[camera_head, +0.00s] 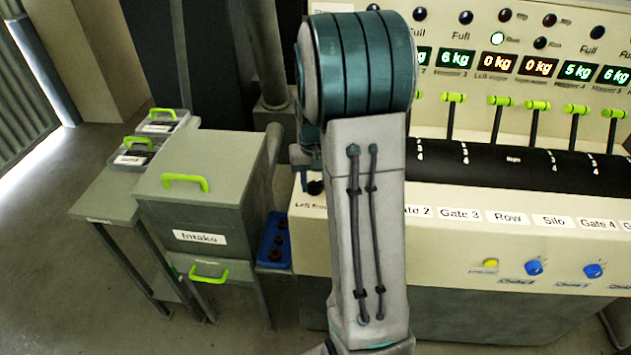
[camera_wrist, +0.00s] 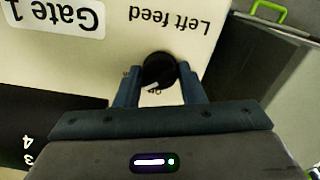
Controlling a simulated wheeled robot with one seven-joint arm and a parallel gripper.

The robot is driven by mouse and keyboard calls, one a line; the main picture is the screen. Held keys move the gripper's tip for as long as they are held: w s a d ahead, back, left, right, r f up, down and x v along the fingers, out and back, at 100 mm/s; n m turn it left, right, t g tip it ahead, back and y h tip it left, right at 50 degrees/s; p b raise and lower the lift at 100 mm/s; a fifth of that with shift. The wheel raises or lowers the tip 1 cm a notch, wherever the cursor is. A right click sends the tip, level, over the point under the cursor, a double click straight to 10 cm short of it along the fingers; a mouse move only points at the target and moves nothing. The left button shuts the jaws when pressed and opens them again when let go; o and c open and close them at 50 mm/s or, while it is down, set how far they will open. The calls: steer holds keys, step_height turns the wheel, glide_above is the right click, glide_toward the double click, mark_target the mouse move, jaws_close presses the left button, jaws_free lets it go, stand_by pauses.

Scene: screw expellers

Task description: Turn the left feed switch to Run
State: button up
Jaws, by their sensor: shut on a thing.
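The left feed switch is a round black knob (camera_wrist: 158,67) on the cream panel, beside the upside-down "Left feed" label (camera_wrist: 168,24) in the wrist view. My gripper (camera_wrist: 161,80) has one finger on each side of the knob and is shut on it. A pale pointer mark shows on the knob's lower part, near small lettering. That lettering is partly covered, so the exact setting is hard to read. In the head view the knob (camera_head: 315,187) shows as a small dark spot at the panel's left end, beside my arm, which hides much of that area.
A "Gate 1" label (camera_wrist: 62,15) is near the knob. The grey Intake bin (camera_head: 200,215) with green handles stands left of the machine, with a blue tray (camera_head: 273,240) between them. Green-tipped levers (camera_head: 498,101) and weight displays line the machine to the right.

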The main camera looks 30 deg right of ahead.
steer(key=shift+m, duration=1)
steer(key=o, duration=1)
step_height(320, 180, up, 14)
steer(key=shift+f, duration=0.1)
